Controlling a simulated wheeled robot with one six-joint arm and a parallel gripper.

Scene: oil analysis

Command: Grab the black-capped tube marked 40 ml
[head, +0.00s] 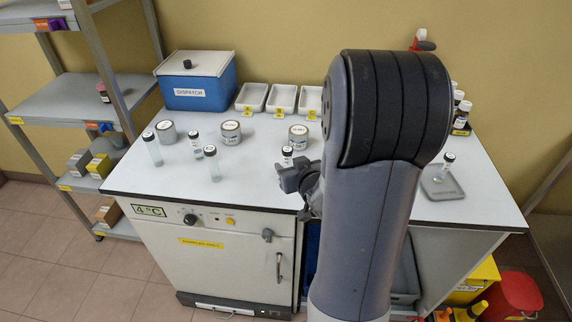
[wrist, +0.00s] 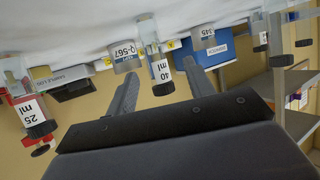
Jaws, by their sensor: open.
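The black-capped tube marked 40 ml (wrist: 158,60) is in the middle of the wrist view, which appears upside down. Its label and black cap (wrist: 163,89) are clear. In the head view, a capped tube (head: 287,156) stands just behind my gripper (head: 300,178) and seems to be the same one. My gripper (wrist: 157,78) is open and empty. Its fingers appear on either side of the 40 ml tube in the picture; I cannot tell whether the tube is fully between them. Another black-capped tube, marked 25 ml (wrist: 32,108), is at the left of the wrist view.
Tins (head: 298,134) and (head: 231,132) stand behind and left of the tube. More capped tubes (head: 212,165) are further left. White trays (head: 282,98) and a blue dispatch box (head: 200,95) are at the back. My arm hides part of the bench. Its front left is clear.

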